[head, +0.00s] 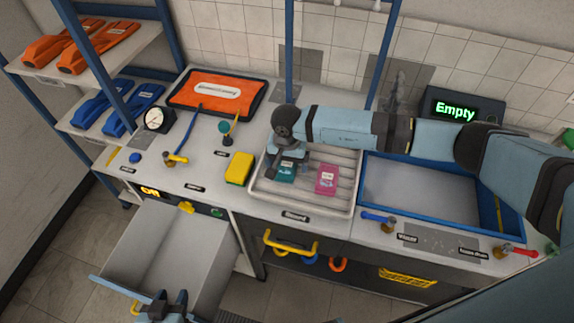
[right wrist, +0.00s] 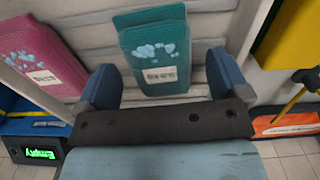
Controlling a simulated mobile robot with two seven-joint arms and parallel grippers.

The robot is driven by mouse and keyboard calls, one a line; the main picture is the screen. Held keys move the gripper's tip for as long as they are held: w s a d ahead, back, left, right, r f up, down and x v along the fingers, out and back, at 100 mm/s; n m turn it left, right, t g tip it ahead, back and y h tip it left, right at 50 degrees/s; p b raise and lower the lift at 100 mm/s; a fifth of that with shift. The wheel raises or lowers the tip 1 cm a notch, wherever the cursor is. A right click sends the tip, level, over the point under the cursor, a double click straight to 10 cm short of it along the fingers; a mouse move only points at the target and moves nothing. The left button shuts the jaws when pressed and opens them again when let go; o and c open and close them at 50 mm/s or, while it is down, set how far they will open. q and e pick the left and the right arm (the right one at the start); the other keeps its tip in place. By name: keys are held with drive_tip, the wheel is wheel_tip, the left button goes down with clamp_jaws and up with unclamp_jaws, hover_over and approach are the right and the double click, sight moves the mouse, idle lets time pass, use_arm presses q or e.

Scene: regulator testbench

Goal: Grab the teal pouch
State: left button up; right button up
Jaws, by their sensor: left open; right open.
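The teal pouch (head: 287,176) lies in the light ribbed tray (head: 333,205), partly hidden by my right gripper in the head view. In the right wrist view the teal pouch (right wrist: 157,58) shows a pale blue pattern and a small label. My right gripper (head: 284,163) is open above it. In the right wrist view its two blue fingers (right wrist: 163,80) stand either side of the pouch's near end, with nothing gripped. My left gripper (head: 166,302) is open at the bottom of the head view, near the pulled-out drawer's front.
A pink pouch (head: 326,179) lies beside the teal one in the tray. A yellow sponge-like block (head: 239,168) stands left of the tray. A blue-rimmed bin (head: 437,222) sits to the right. The open drawer (head: 165,250) juts out at lower left.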

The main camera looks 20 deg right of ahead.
drive_tip(key=c, duration=1.3)
drive_tip(key=shift+r, duration=0.1)
